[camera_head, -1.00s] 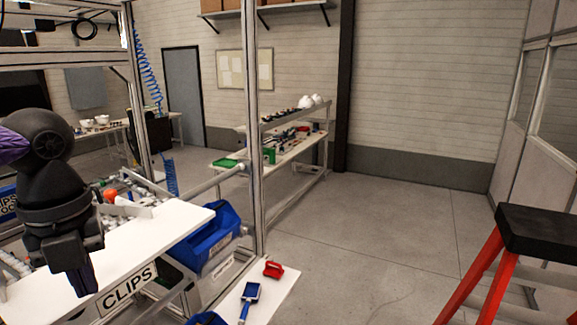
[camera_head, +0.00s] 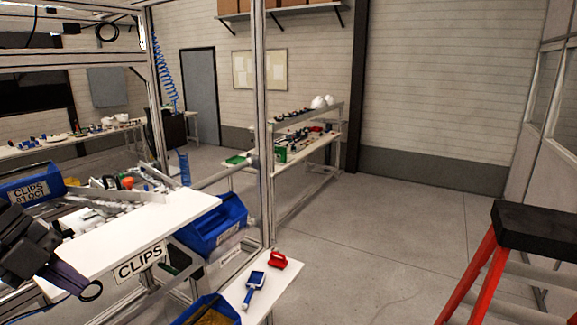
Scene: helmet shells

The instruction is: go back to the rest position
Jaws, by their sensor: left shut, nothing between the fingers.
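My left gripper (camera_head: 85,290) is at the lower left of the head view, dark and shut, with nothing seen between its fingers. It is over the front left part of the white table (camera_head: 185,217) that bears the CLIPS label. My right gripper is not in view. No helmet shell is held.
A blue bin (camera_head: 215,228) hangs at the table's right end. A small white shelf (camera_head: 262,290) holds a red tool (camera_head: 277,261) and a blue-handled tool (camera_head: 254,287). A metal frame post (camera_head: 262,130) stands close by. A red step stool (camera_head: 487,275) is at right; floor between is clear.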

